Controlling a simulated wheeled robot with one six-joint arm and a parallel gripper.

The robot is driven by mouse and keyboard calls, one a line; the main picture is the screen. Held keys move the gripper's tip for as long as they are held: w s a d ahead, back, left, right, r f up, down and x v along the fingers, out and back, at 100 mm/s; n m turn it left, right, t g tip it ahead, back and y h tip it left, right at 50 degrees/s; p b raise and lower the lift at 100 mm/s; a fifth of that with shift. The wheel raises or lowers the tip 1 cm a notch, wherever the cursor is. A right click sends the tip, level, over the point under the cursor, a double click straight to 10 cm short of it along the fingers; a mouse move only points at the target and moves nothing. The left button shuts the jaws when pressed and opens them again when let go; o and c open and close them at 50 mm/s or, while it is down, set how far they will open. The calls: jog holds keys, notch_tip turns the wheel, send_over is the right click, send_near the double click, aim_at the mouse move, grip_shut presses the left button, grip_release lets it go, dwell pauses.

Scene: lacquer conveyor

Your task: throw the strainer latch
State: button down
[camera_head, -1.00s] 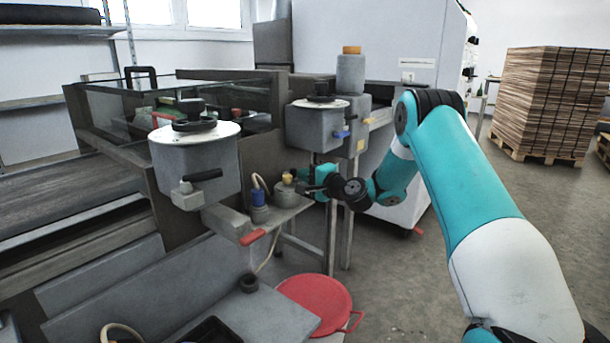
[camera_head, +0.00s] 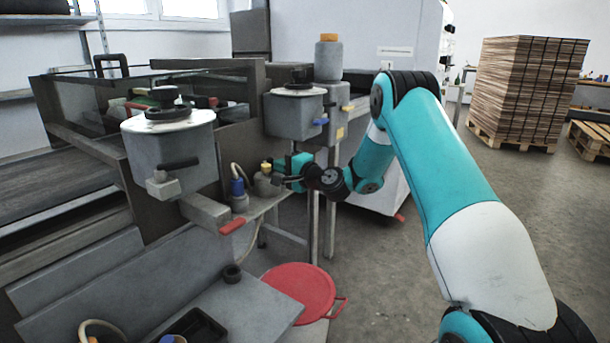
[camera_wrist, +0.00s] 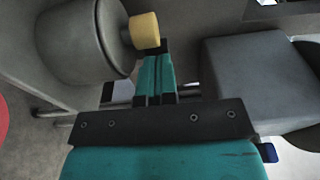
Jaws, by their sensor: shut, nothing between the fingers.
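A small grey canister (camera_head: 265,186) with a yellow knob (camera_head: 266,167) on top stands on the shelf in the head view; I take it for the strainer and its latch, but no label shows. In the wrist view the canister (camera_wrist: 80,40) lies at upper left and its yellow knob (camera_wrist: 145,30) is close by the fingertips. My gripper (camera_head: 285,180) is at the canister's right side, and in the wrist view its teal fingers (camera_wrist: 163,50) are together and empty. Whether the tips touch the knob is not clear.
A blue-capped pot (camera_head: 239,196) with a hose stands left of the canister. A red lever (camera_head: 232,226) and a large grey pot (camera_head: 170,150) are farther left. Another grey pot (camera_head: 293,115) with a blue lever (camera_head: 320,122) is above. A red lid (camera_head: 298,290) lies below.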

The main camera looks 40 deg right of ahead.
jog(key=b+v, duration=0.2)
jog(key=v, duration=1)
jog(key=s+a+r+n+g+y, duration=0.1)
jog(key=s+a+n+g+y, duration=0.2)
jog(key=a, duration=0.5)
jog(key=s+a+r+n+g+y, duration=0.1)
jog(key=s+a+r+n+g, duration=0.2)
jog(key=a+n, duration=0.4)
jog(key=s+a+n+g+y, duration=0.3)
jog(key=a+g, duration=0.1)
jog(key=a, duration=0.6)
jog(key=s+a+n+g+h, duration=0.25)
jog(key=s+n+g, duration=0.2)
jog(key=s, duration=0.65)
jog(key=s+a+n+g+h, duration=0.1)
jog(key=s+n+g+h, duration=0.3)
jog(key=s, duration=0.7)
notch_tip(320, 180, up, 20)
jog(key=s+p, duration=0.1)
jog(key=p, duration=1.9)
jog(key=shift+s+n+t, duration=0.25)
jog(key=shift+n+t, duration=0.1)
jog(key=shift+t, duration=0.1)
jog(key=shift+d, duration=0.1)
